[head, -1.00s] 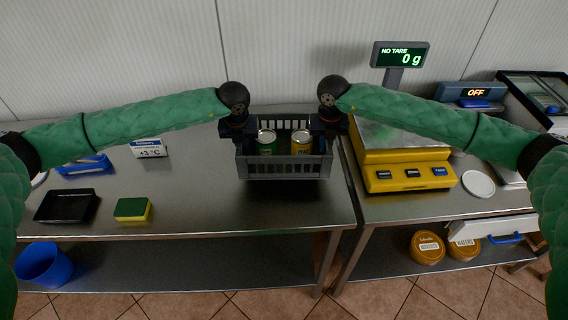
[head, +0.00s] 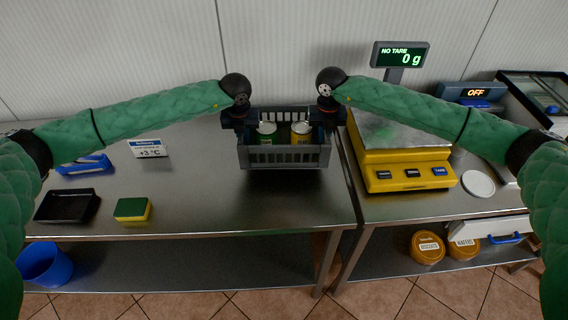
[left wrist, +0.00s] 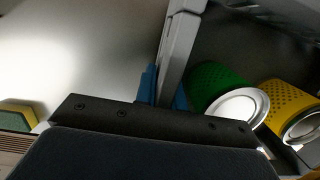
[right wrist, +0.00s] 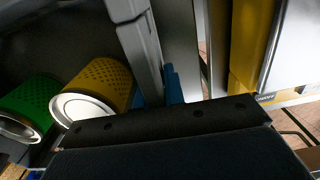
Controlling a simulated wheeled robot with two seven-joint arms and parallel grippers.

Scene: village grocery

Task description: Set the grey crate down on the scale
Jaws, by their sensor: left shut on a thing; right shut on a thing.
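The grey crate (head: 288,156) is in the middle of the head view, over the right end of the left steel table. It holds a green can (head: 266,133) and a yellow can (head: 300,132). My left gripper (head: 238,122) is shut on its left wall, which also shows in the left wrist view (left wrist: 180,45). My right gripper (head: 328,118) is shut on its right wall, which shows in the right wrist view (right wrist: 140,50). The yellow scale (head: 405,172) with its steel plate stands to the right of the crate.
A sponge (head: 132,209), a black tray (head: 67,206) and a temperature sign (head: 148,148) are on the left table. A narrow gap separates the two tables. A white round disc (head: 478,184) lies right of the scale.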

